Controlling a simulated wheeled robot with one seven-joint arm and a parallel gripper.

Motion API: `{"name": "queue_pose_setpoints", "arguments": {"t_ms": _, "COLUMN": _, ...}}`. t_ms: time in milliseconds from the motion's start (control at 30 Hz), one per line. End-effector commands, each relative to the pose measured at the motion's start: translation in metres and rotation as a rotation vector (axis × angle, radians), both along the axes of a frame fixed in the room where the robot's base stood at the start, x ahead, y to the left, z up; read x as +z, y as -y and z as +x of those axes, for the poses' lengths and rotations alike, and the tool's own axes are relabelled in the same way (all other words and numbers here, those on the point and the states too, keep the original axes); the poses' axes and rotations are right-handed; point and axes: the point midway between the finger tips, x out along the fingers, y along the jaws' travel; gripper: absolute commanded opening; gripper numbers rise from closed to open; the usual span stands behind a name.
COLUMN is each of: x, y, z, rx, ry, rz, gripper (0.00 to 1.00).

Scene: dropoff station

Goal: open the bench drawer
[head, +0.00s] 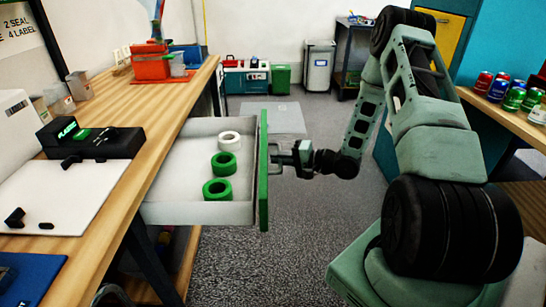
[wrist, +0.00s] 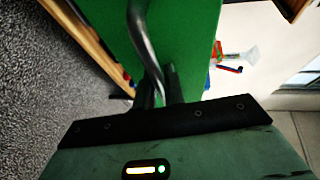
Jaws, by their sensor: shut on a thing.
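The bench drawer (head: 175,205) stands pulled out from the side of the wooden bench (head: 135,105), with its white inside in view. Its green front panel (head: 264,175) faces my arm, and it also fills the upper middle of the wrist view (wrist: 190,45). My gripper (head: 283,160) is at the outer side of that panel. In the wrist view my gripper (wrist: 160,95) is shut on the curved metal drawer handle (wrist: 140,30). Inside the drawer lie a white ring (head: 229,140) and two green rings (head: 217,190).
On the bench are a black device (head: 95,142), a white board (head: 60,195) and an orange box (head: 150,62). Several cans (head: 512,98) stand on a counter at the right. Grey floor (head: 300,250) is clear between the drawer and my base.

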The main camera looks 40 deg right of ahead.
Motion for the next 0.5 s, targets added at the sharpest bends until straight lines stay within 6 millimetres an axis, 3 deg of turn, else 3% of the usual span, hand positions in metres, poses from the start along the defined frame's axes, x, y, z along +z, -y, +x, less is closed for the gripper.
{"name": "queue_pose_setpoints", "arguments": {"t_ms": 300, "x": -0.0007, "y": 0.0004, "z": -0.0004, "rx": 0.000, "ry": -0.002, "rz": -0.001, "gripper": 0.00}}
{"name": "queue_pose_setpoints", "arguments": {"t_ms": 333, "x": -0.0007, "y": 0.0004, "z": -0.0004, "rx": 0.000, "ry": -0.002, "rz": -0.001, "gripper": 0.16}}
{"name": "queue_pose_setpoints", "arguments": {"t_ms": 500, "x": -0.0005, "y": 0.0004, "z": -0.0001, "rx": 0.000, "ry": -0.001, "rz": 0.000, "gripper": 0.19}}
